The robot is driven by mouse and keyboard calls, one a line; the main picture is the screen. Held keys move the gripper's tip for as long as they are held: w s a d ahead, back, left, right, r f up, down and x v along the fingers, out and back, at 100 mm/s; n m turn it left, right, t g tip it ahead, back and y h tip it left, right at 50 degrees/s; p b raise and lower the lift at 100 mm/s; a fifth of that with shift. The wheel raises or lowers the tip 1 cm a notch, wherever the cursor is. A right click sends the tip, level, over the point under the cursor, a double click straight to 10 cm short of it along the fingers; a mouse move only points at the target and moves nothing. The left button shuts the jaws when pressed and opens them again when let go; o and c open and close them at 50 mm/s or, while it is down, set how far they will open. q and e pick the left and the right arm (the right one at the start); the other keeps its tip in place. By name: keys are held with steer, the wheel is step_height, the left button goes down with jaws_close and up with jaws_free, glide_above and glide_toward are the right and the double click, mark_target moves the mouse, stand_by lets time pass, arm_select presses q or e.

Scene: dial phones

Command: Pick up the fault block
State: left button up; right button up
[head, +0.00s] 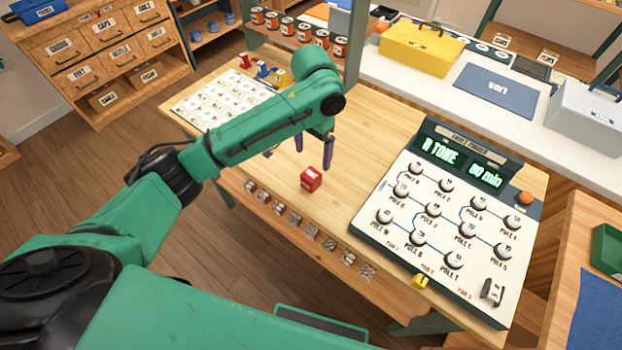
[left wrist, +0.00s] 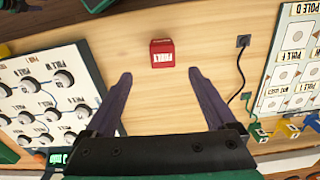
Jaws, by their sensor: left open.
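The red fault block (head: 311,180) sits on the wooden table, left of the phone panel. It also shows in the left wrist view (left wrist: 162,53), with white lettering on its face that is upside down and hard to read. My left gripper (head: 314,153) is above the table, just behind the block in the head view. In the left wrist view its two dark fingers (left wrist: 159,74) are spread wide and empty. The block lies beyond the fingertips, roughly centred between them and apart from both. My right gripper is out of view.
The dial panel (head: 440,215) stands right of the block, with a small yellow block (head: 421,281) at its front edge. A card sheet (head: 222,98) and small coloured pieces (head: 263,71) lie at the back left. Labelled tiles (head: 295,218) line the front edge. Table around the block is clear.

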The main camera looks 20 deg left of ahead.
mark_target(311, 174)
arm_select(q)
steer(key=f, duration=0.3)
steer(key=f+p, duration=0.1)
steer(key=f, duration=0.6)
steer(key=shift+a+f, duration=0.1)
steer(key=shift+a, duration=0.15)
steer(key=shift+w, duration=0.1)
jaws_close()
